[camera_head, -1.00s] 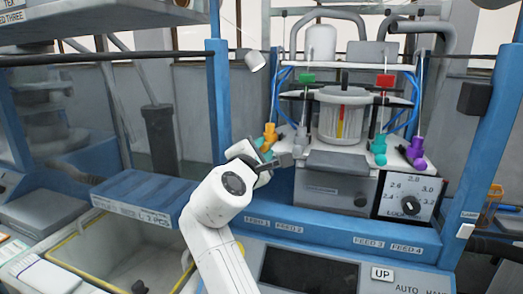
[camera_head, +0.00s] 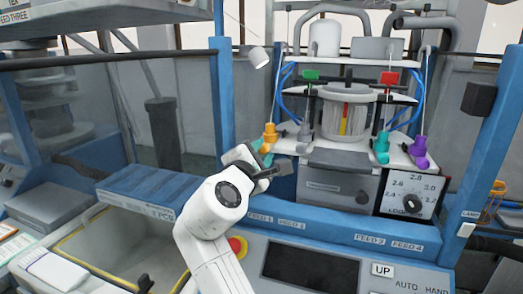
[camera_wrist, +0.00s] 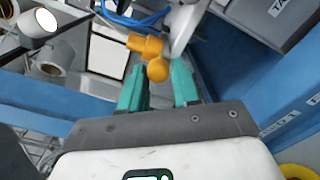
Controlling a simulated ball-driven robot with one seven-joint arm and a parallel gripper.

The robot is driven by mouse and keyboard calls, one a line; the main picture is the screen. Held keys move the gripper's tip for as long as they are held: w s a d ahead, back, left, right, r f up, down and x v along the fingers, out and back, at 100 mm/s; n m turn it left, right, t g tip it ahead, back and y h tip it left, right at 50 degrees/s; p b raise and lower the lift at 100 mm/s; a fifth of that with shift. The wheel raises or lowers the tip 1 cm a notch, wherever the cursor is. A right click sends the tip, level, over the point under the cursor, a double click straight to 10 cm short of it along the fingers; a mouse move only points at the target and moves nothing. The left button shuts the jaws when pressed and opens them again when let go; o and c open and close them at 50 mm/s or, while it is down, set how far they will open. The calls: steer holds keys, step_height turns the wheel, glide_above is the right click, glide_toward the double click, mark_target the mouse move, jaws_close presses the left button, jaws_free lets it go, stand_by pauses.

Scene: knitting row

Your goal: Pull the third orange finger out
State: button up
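One orange finger (camera_head: 270,134) stands at the left end of the row on the knitting machine. Beside it are a grey finger (camera_head: 304,134), a teal finger (camera_head: 382,147) and a purple finger (camera_head: 419,151); the third in the row looks teal, not orange. My gripper (camera_head: 267,158) is just below and in front of the orange finger. In the wrist view my gripper (camera_wrist: 160,72) has its two teal fingertips apart, with the orange finger (camera_wrist: 146,46) just beyond them. Its rounded end lines up with the gap; contact cannot be told. The grey finger (camera_wrist: 184,26) is close to the right fingertip.
The blue rail (camera_head: 330,228) with feed labels runs below my gripper. A dial box (camera_head: 411,194) is at the right. Blue posts (camera_head: 490,130) frame the machine. A yellow-edged bin (camera_head: 120,245) is at the lower left. A red button (camera_head: 238,246) is beside my arm.

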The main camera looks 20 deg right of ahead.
steer(key=o, duration=0.4)
steer(key=shift+c, duration=0.2)
steer(key=b+v, duration=0.1)
steer(key=v, duration=1)
steer(key=shift+b, duration=0.4)
